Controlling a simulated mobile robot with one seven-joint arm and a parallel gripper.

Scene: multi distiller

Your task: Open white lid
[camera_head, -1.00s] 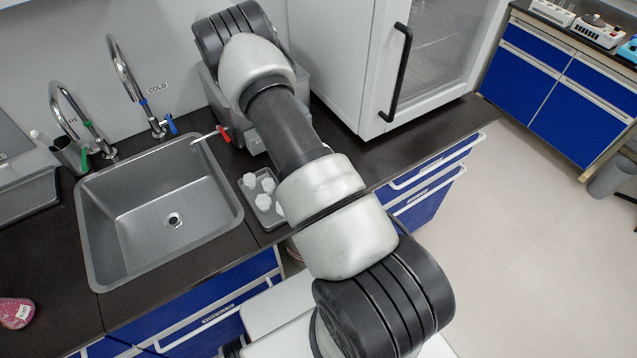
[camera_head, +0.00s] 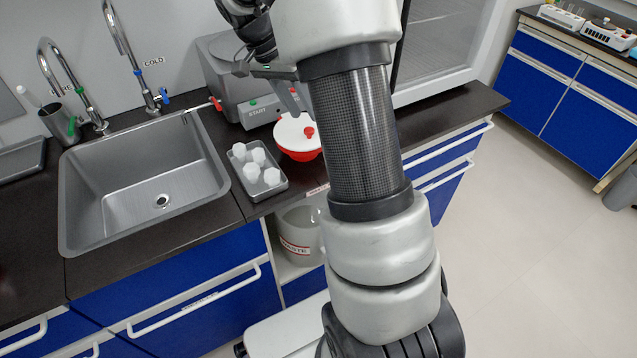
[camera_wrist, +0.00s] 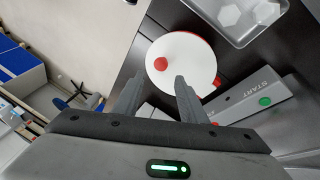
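A white lid (camera_head: 290,131) with a red knob (camera_head: 309,132) sits on a red bowl (camera_head: 304,155) on the dark counter, in front of the grey machine. In the wrist view the round white lid (camera_wrist: 187,68) lies just beyond my fingertips, with its red knob (camera_wrist: 161,64) left of its middle. My gripper (camera_wrist: 157,80) is open and empty, its two fingers apart and pointing at the lid. In the head view my gripper (camera_head: 290,95) is partly hidden by my arm and hangs over the back of the lid.
A grey tray (camera_head: 278,188) with several white pieces stands left of the bowl. The grey machine (camera_head: 228,86) marked START is close behind. A sink (camera_head: 140,215) lies further left, and a white glass-door cabinet (camera_head: 455,75) stands right. A waste bin (camera_head: 300,235) is below the counter.

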